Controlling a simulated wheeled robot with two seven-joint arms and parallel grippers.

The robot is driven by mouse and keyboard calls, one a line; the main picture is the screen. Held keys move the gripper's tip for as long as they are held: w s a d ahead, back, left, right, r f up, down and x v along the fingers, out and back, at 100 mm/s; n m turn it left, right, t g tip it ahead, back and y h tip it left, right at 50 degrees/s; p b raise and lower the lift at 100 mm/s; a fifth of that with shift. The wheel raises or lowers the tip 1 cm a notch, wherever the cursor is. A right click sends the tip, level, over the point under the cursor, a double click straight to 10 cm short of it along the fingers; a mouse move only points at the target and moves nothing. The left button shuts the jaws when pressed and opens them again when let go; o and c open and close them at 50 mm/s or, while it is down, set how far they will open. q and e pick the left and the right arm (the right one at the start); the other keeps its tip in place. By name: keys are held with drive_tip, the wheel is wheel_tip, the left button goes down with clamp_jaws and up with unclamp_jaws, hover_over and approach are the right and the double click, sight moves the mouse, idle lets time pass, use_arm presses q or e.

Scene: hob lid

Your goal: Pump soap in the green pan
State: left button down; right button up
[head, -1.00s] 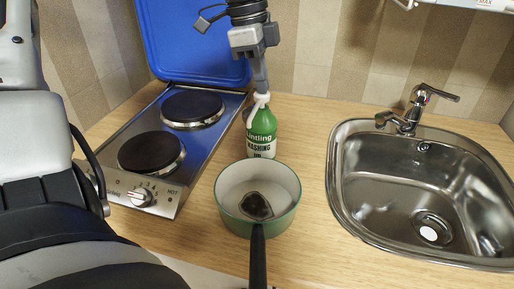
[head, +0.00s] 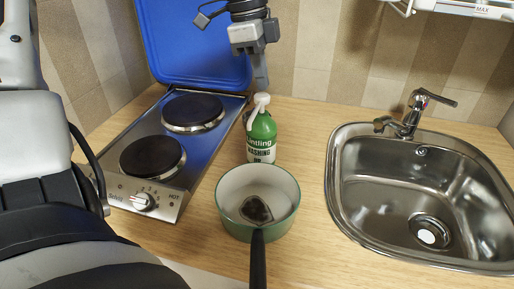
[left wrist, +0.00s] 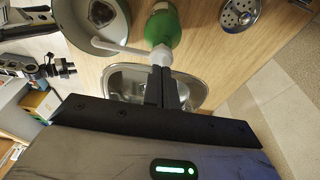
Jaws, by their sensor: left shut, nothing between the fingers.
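The green pan (head: 233,222) stands on the counter in the head view, cream inside with a dark patch at its bottom and its black handle toward me. The green soap bottle (head: 262,135) stands upright just behind it. Its white pump (head: 262,101) has a spout reaching down to the left; in the left wrist view the spout (left wrist: 105,44) overlaps the pan (left wrist: 66,35). My left gripper (head: 262,88) is shut and empty, its tips just above the pump head; whether they touch is unclear. A grey-black mechanism at the left wrist view's left edge may be my right gripper (left wrist: 68,69).
A two-plate hob (head: 180,165) with a raised blue lid (head: 195,45) is at the left. A steel sink (head: 345,205) with a tap (head: 410,115) is at the right. Bare wooden counter lies between pan and sink.

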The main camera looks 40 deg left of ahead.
sight(262, 95)
use_arm(q)
drive_tip(key=shift+f, duration=0.15)
drive_tip(key=shift+f+b, duration=1.3)
drive_tip(key=shift+f, duration=0.15)
drive_tip(key=shift+s+r, duration=0.1)
drive_tip(key=shift+r, duration=0.05)
drive_tip(key=shift+r+p, duration=1.1)
drive_tip(key=shift+r, duration=0.3)
wheel_tip(262, 95, up, 6)
drive_tip(key=p, duration=0.4)
